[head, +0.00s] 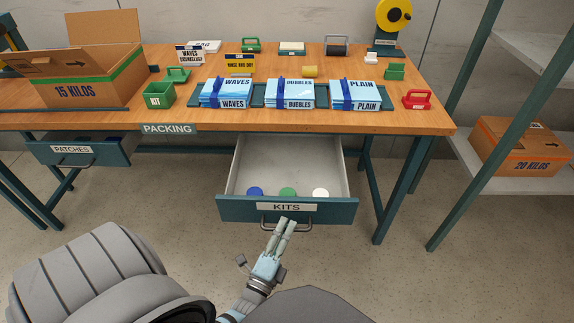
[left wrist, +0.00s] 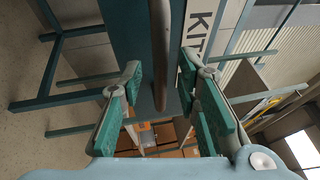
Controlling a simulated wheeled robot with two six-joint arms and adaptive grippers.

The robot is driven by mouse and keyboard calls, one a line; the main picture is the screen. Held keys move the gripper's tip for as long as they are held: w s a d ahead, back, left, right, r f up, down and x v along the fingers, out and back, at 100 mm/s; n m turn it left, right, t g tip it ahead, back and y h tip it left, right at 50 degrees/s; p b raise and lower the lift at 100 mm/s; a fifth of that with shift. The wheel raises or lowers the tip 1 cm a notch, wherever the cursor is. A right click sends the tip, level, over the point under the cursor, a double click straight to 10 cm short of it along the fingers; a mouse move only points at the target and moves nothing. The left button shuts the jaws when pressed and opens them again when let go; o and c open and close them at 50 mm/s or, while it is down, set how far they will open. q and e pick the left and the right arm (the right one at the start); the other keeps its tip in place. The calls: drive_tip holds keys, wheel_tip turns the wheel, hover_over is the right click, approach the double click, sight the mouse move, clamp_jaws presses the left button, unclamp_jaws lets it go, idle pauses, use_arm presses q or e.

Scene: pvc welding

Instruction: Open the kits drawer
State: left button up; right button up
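The kits drawer (head: 235,210) under the packing table is pulled well out, with its inside showing. Its teal front carries a KITS label (head: 287,207) and a grey bar handle (head: 298,228). A blue, a green and a white round item (head: 320,192) lie inside near the front. In the left wrist view the handle bar (left wrist: 160,50) runs between the two green-padded fingers (left wrist: 165,95), with gaps on both sides, so the gripper is open. My right gripper is not in view.
The packing table (head: 420,118) holds kit packs, a carton (head: 75,92) and small tools. A patches drawer (head: 75,150) is at the left, slightly out. Table legs (head: 400,190) and a shelf rack (head: 465,140) stand at the right. Floor before the drawer is clear.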

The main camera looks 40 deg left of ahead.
use_arm(q)
drive_tip(key=v, duration=1.1)
